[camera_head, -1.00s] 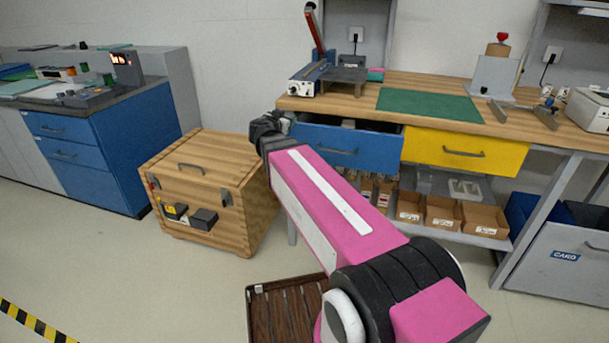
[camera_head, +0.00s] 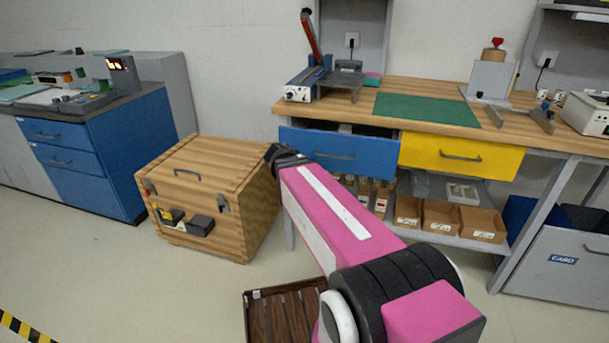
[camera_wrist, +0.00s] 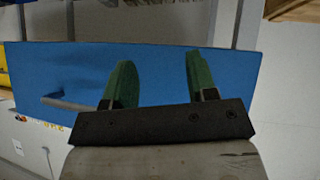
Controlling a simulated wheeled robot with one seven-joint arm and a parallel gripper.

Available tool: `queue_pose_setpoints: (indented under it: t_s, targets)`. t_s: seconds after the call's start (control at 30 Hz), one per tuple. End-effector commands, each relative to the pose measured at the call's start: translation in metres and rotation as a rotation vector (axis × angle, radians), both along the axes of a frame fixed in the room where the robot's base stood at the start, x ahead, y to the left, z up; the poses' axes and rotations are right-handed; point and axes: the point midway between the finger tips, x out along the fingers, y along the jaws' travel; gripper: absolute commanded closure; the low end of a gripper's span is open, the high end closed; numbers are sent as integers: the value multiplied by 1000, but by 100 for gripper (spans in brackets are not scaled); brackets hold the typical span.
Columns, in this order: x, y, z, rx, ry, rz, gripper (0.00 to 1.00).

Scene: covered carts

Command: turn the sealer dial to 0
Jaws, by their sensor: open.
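The sealer (camera_head: 318,82) stands on the left end of the wooden bench, its red lever arm raised. Its white front panel (camera_head: 297,93) carries a small dark dial; the dial's setting is too small to read. My gripper's fingers cannot be made out in the head view, where my dark wrist ends below the sealer, in front of the bench's left end. In the wrist view my gripper (camera_wrist: 160,62) shows two green fingers spread apart with nothing between them. They face a blue drawer front; the sealer and dial are not visible there.
The blue drawer (camera_head: 335,151) under the bench is slightly open. A yellow drawer (camera_head: 462,156) is beside it. A green mat (camera_head: 427,109) lies on the bench, right of the sealer.

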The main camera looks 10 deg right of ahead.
Motion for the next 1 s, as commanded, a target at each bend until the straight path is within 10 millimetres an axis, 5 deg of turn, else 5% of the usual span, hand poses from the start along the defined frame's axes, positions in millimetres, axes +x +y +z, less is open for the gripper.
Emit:
queue_pose_setpoints:
  t_s: [0.3, 0.77, 1.0]
  targets:
    - [-19, -4, -29, 38, 139, 31, 48]
    - [-23, -5, -34, 46, 164, 38, 48]
    - [-60, -6, -79, 141, 388, 125, 48]
